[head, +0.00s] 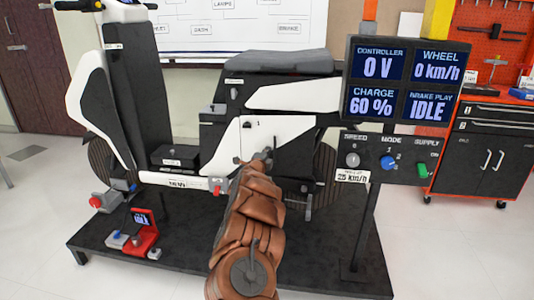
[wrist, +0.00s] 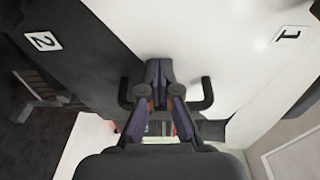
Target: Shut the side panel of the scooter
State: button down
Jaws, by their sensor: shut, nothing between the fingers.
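The scooter (head: 290,85) stands on a black platform with its side toward me. Its white side panel (head: 284,134) carries a label 1 and looks about flush with the body, though I cannot tell whether it is fully shut. In the wrist view the white panel (wrist: 235,45) fills the upper right. My gripper (head: 262,162) is at the lower part of the panel, with its fingers shut and empty. In the wrist view my gripper (wrist: 158,75) sits between the two visible ends of a black handle (wrist: 207,95). The fingers hide the handle's middle; contact is unclear.
A display post (head: 402,82) with a control box (head: 388,158) stands close on the right. A black surface labelled 2 (wrist: 75,60) borders the panel in the wrist view. A small red stand (head: 145,235) is at the platform's front left. A tool cabinet (head: 490,150) is behind right.

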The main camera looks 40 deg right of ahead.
jog(key=shift+a, duration=0.1)
dwell(0.5)
jog(key=w+a, duration=0.1)
jog(key=a, duration=0.8)
jog(key=s+a+m+g+h+b, duration=0.25)
jog(key=s+a+g+b, duration=0.2)
jog(key=s+b, duration=0.6)
jog(key=w+b+x, duration=0.1)
jog(key=b+x, duration=0.1)
jog(key=x, duration=1.1)
jog(key=shift+m+b, duration=0.35)
jog(key=shift+m, duration=0.1)
jog(key=shift+w+a+f+y, duration=0.1)
jog(key=shift+w+f+y, duration=0.05)
jog(key=shift+y, duration=0.1)
jog(key=shift+w, duration=0.1)
